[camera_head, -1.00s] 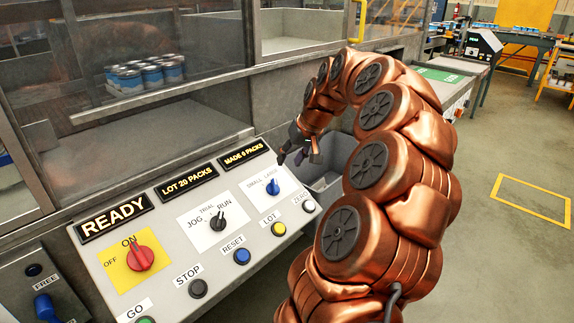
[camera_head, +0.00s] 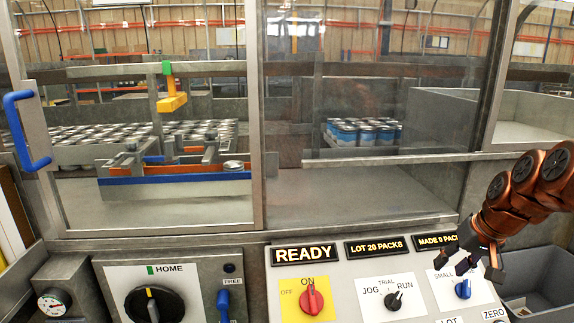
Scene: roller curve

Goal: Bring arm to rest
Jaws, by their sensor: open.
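My copper arm reaches in from the right edge of the head view, and most of its length is out of frame. My gripper (camera_head: 481,266) points down and left, with its dark fingers apart and nothing seen between them. In the picture it overlaps the right end of the sloping control panel (camera_head: 345,282), near the blue SMALL/LARGE selector (camera_head: 462,289). I cannot tell how far above the panel it is, and no contact shows. The READY sign (camera_head: 304,253) is lit.
A grey bin (camera_head: 540,272) stands right of the panel. Behind glass are a pack of blue-white cans (camera_head: 362,132) and many loose cans (camera_head: 95,135). A blue door handle (camera_head: 25,131) sticks out at left. The HOME dial (camera_head: 150,303) is lower left.

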